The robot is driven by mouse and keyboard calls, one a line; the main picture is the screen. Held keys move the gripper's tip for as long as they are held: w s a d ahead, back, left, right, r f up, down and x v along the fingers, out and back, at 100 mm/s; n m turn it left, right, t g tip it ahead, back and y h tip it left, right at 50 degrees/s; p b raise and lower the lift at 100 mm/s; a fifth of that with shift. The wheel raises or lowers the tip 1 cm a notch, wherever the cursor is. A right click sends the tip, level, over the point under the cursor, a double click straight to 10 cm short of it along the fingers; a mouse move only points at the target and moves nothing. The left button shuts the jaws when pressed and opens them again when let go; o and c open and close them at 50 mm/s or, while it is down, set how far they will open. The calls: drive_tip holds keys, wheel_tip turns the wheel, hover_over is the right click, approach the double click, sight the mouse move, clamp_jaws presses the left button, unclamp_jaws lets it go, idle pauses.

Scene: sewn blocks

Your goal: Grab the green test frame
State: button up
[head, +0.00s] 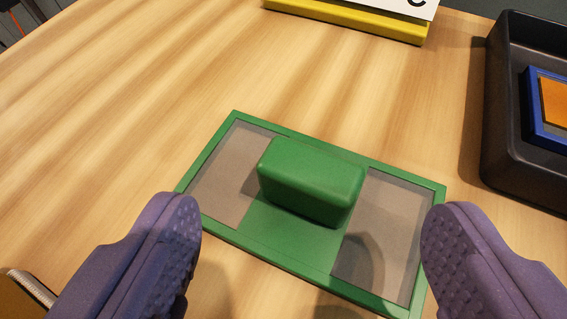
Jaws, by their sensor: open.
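The green test frame (311,182) lies flat on the wooden table in the middle of the head view. It is a green rectangular rim with a raised green block across its middle and a greyish panel on each side. My gripper (312,245) is open, with one purple textured finger at the lower left and one at the lower right. The fingers are spread wide on either side of the frame, with the block between them and nothing held. The fingers overlap the frame's left and right edges in the picture; I cannot tell whether they touch it.
A dark tray (500,110) stands at the right, holding a blue-rimmed piece with an orange face (552,100). A yellow-based stand with a white lettered card (350,20) is at the top. A dark-edged item (28,295) shows at the lower left.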

sight(311, 179)
drive_tip(key=b+x, duration=0.1)
drive_tip(key=x, duration=0.3)
drive_tip(key=shift+w, duration=0.2)
drive_tip(key=shift+r, duration=0.1)
drive_tip(key=c, duration=1.1)
